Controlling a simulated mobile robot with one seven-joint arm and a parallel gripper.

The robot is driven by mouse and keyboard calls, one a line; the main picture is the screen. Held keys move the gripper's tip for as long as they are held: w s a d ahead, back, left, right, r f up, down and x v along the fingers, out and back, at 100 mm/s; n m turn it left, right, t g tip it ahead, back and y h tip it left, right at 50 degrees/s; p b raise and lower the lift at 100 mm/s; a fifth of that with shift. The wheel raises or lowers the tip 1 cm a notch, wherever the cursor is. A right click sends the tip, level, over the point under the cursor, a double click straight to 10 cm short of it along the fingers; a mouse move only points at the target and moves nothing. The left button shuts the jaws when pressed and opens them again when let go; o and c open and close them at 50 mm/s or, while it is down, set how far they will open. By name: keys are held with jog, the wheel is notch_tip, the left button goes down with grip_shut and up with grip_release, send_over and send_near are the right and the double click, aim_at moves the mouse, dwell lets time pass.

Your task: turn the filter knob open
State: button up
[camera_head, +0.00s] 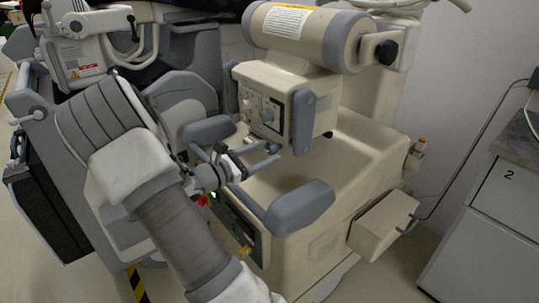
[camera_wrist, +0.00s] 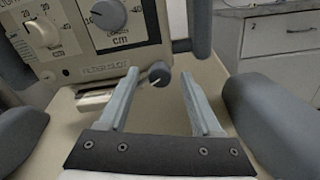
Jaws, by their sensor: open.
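The filter knob (camera_wrist: 158,74) is a small dark round knob with a pale pointer mark, right of the "FILTER SLOT" label at the lower edge of the cream control panel (camera_wrist: 60,62). In the wrist view my gripper (camera_wrist: 158,80) is open, its two pale fingers on either side of the knob with visible gaps. I cannot tell whether the tips are level with the knob in depth. In the head view my gripper (camera_head: 274,155) is in front of the lower part of the panel box (camera_head: 285,90); I cannot make out the filter knob there.
Larger dial knobs (camera_wrist: 108,14) sit on the panel above. Grey padded bumpers (camera_head: 300,207) flank the cream cart body (camera_head: 350,150). A cylindrical housing (camera_head: 305,35) is above the panel box. A white cabinet (camera_head: 490,220) stands at the right, with floor between.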

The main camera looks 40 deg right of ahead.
jog(key=shift+s+d, duration=0.1)
jog(key=shift+d, duration=0.85)
jog(key=shift+c, duration=0.2)
grip_shut()
